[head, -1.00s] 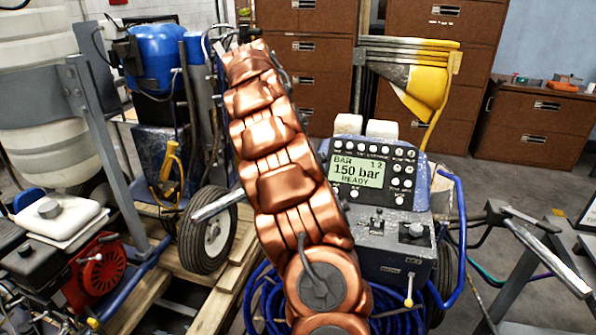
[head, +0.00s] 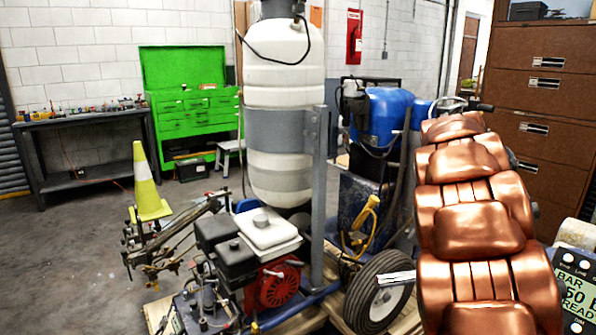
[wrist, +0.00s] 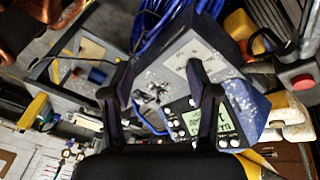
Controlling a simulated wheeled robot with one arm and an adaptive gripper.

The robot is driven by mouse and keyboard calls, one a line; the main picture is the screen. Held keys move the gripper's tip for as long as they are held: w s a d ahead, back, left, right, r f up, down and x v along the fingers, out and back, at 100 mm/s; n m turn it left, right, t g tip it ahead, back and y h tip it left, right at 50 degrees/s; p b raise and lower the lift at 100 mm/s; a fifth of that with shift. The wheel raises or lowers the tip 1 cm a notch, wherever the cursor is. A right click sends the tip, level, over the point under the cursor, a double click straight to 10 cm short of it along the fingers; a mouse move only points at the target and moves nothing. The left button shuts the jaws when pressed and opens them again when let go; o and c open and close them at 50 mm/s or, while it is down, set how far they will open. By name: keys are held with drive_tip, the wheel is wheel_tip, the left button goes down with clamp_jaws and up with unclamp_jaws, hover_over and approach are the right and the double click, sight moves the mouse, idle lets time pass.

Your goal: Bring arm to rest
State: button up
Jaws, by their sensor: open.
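My arm, copper-coloured and segmented, rises along the right side of the head view; my gripper is hidden there. In the wrist view my gripper (wrist: 158,75) has its two dark fingers spread apart with nothing held between them. Beyond the fingers lies the line striper's control box (wrist: 205,55), grey and scuffed. Its lit display (wrist: 208,122) appears upside down. In the head view only part of the display (head: 577,287) shows at the right edge, with "BAR" and "READY" legible.
A white tank (head: 285,95), a blue tank (head: 388,115), an engine (head: 245,255) and a wheel (head: 378,290) crowd the middle. A green tool chest (head: 190,120), a workbench (head: 90,150) and a cone (head: 147,185) stand left. Brown cabinets (head: 545,125) stand right.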

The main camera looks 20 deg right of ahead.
drive_tip(key=s+a+f+n, duration=0.3)
drive_tip(key=s+a+n, duration=0.4)
drive_tip(key=a+n, duration=0.15)
drive_tip(key=s+a+f+n+y, duration=0.1)
drive_tip(key=s+a+f+n, duration=0.4)
drive_tip(key=a+n, duration=0.4)
drive_tip(key=s+a+f+n, duration=0.2)
drive_tip(key=s+a+n, duration=0.55)
drive_tip(key=a, duration=0.35)
wheel_tip(320, 180, up, 15)
drive_tip(key=w+m+t+p, duration=0.1)
drive_tip(key=t+p, duration=0.1)
drive_tip(key=p, duration=1.2)
drive_tip(key=shift+d+r+p, duration=0.15)
drive_tip(key=shift+d+p, duration=0.05)
drive_tip(key=shift+p, duration=0.2)
